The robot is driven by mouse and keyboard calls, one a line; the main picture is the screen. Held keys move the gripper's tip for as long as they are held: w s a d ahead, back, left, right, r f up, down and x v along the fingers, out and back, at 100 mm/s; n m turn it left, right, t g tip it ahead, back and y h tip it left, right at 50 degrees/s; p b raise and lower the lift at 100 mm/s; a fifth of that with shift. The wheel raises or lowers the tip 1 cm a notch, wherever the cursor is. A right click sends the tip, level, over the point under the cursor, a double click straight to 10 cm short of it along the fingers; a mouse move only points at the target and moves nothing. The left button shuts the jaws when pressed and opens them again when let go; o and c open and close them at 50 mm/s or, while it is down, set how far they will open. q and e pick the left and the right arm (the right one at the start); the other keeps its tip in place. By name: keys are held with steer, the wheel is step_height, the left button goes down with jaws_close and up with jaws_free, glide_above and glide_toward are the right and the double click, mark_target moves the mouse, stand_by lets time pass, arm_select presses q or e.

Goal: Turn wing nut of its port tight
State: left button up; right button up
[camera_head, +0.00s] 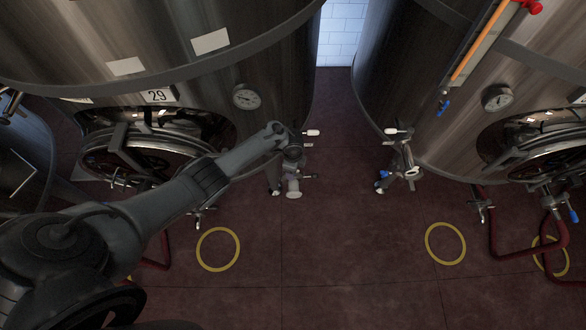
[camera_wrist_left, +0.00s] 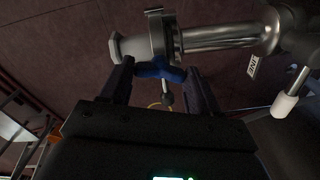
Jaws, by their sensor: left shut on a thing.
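A blue wing nut (camera_wrist_left: 160,69) sits on the metal clamp (camera_wrist_left: 157,30) of a steel port (camera_wrist_left: 215,38) in the left wrist view. A pale end cap (camera_wrist_left: 128,48) closes the port's left end. My left gripper (camera_wrist_left: 158,78) has one finger on each side of the wing nut and is shut on it. In the head view my left arm reaches to the port beside the left tank; my left gripper (camera_head: 294,153) shows there only small and partly hidden by the wrist. The wing nut cannot be made out there. My right gripper is in neither view.
The left tank (camera_head: 260,60) and right tank (camera_head: 420,120) stand with a gap between. Another valve with a blue part (camera_head: 403,165) juts from the right tank. Red hoses (camera_head: 492,225) lie at right. Yellow rings (camera_head: 218,268) mark open floor.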

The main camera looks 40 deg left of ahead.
arm_select(q)
steer(key=m+b, duration=0.1)
steer(key=m, duration=0.1)
steer(key=shift+m, duration=0.4)
steer(key=m+b, duration=0.1)
steer(key=m, duration=0.2)
steer(key=shift+f+m, duration=0.1)
steer(key=shift+m, duration=0.2)
steer(key=m+b, duration=0.3)
steer(key=m, duration=0.1)
steer(key=shift+m+b, duration=0.6)
steer(key=shift+m, duration=1)
steer(key=o, duration=1.1)
steer(key=shift+c, duration=0.2)
steer(key=shift+r, duration=0.2)
